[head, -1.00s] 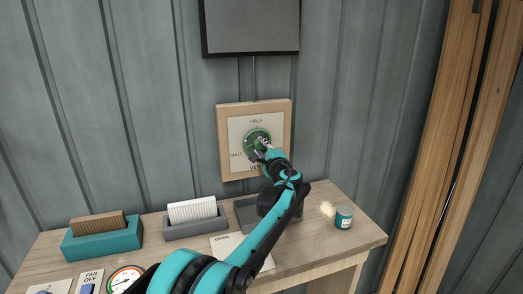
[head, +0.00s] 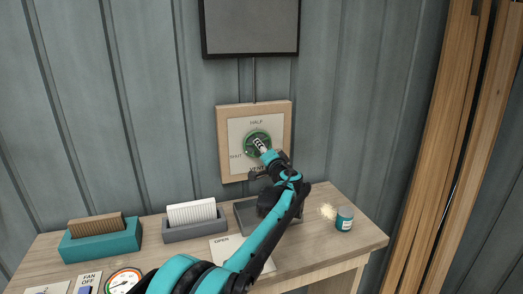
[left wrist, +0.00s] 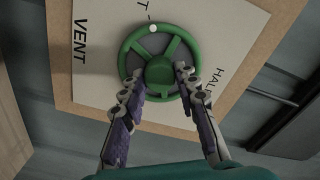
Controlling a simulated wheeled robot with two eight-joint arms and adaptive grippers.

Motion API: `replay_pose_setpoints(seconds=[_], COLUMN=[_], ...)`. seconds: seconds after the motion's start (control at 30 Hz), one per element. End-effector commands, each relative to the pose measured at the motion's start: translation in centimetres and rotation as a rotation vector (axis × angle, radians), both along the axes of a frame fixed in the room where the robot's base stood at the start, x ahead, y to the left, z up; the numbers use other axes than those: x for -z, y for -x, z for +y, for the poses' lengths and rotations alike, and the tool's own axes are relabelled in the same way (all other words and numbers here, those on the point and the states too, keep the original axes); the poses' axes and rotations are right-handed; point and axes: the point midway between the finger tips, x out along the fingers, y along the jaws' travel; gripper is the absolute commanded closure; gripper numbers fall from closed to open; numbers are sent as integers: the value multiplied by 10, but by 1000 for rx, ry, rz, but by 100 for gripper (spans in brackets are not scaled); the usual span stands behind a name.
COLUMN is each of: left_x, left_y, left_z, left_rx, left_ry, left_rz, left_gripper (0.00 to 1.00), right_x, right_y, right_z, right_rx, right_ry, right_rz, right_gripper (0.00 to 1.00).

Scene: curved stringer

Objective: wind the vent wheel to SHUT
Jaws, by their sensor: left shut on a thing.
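The green vent wheel (head: 249,138) sits on a white panel (head: 279,124) in a wooden frame on the wall. HALF is printed at the top, SHUT at the left and VENT below. In the left wrist view, the wheel (left wrist: 136,46) has a green hub and spokes. A white dot on its rim lies close to the tick by a T, with the rest of that word out of frame. My left gripper (head: 259,145) is shut on the wheel; in the left wrist view its fingers (left wrist: 159,77) flank the hub. My right gripper is not in view.
A dark screen (head: 250,27) hangs above the panel.

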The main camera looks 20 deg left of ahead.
Motion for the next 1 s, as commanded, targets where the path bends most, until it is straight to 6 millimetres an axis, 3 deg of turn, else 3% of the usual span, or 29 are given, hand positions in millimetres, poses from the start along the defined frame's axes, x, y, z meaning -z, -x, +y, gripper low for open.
replay_pose_setpoints(seconds=[0.67, 0.7, 0.77, 1.0], left_x=[3, 3, 3, 2], left_y=[1, 1, 1, 0], left_z=[0, 0, 0, 0], left_rx=[-2, -2, -1, -1], left_ry=[62, 62, 61, 59], left_rz=[-36, -36, -36, -36], left_gripper=[99, 67, 52, 49], right_x=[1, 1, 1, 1], right_y=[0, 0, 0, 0], right_z=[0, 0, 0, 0], right_rx=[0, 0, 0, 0], right_ry=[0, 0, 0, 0], right_rz=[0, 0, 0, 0], right_gripper=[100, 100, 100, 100])
